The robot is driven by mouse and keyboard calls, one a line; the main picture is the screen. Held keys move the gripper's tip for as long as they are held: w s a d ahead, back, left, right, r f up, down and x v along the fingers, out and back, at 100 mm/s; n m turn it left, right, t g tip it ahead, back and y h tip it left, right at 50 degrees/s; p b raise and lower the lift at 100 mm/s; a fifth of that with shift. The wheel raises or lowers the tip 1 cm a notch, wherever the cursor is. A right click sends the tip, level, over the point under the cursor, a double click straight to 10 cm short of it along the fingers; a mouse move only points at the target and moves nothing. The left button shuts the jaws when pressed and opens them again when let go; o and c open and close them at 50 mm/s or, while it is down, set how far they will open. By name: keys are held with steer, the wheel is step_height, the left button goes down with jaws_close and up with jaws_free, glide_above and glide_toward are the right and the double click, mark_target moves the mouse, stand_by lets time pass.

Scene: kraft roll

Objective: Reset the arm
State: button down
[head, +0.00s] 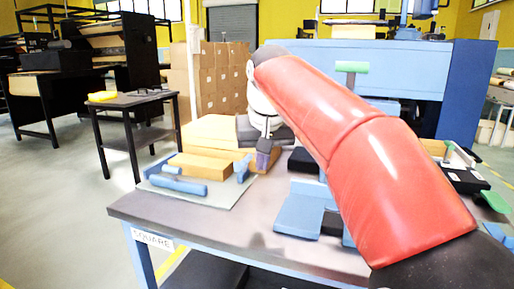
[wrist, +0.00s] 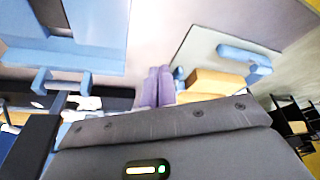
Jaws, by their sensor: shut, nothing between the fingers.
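My red-covered arm reaches forward over the workbench (head: 222,222) from the right in the head view. My gripper (head: 263,160) hangs at its end above the bench, beside the grey board's right edge. Its fingers are together and hold nothing; the purple fingertips also show in the wrist view (wrist: 158,86). The arm hides part of the bench's right side.
A grey board (head: 215,196) carries a yellow block (head: 201,166) and a blue cylinder (head: 178,185). Blue fixtures (head: 300,211) stand right of the gripper. A small dark table (head: 135,99) and stacked boxes (head: 222,75) are behind. The bench's front left is clear.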

steer(key=shift+m+t, duration=0.3)
steer(key=shift+m, duration=0.2)
steer(key=s+d+f, duration=0.2)
steer(key=s+d, duration=0.1)
steer(key=s, duration=0.1)
steer(key=s+d+f, duration=0.2)
steer(key=s+d, duration=0.1)
steer(key=s, duration=0.1)
steer(key=s+d+f, duration=0.3)
steer(key=s, duration=0.2)
steer(key=shift+d+f, duration=0.1)
steer(key=shift+d, duration=0.3)
steer(key=s+d+f, duration=0.2)
steer(key=s+f, duration=0.4)
steer(key=s+d+f+m, duration=0.1)
steer(key=s+d+f, duration=0.1)
steer(key=s+f, duration=0.4)
steer(key=shift+d+f+h, duration=0.25)
steer(key=shift+f+h, duration=0.15)
steer(key=shift+f, duration=0.35)
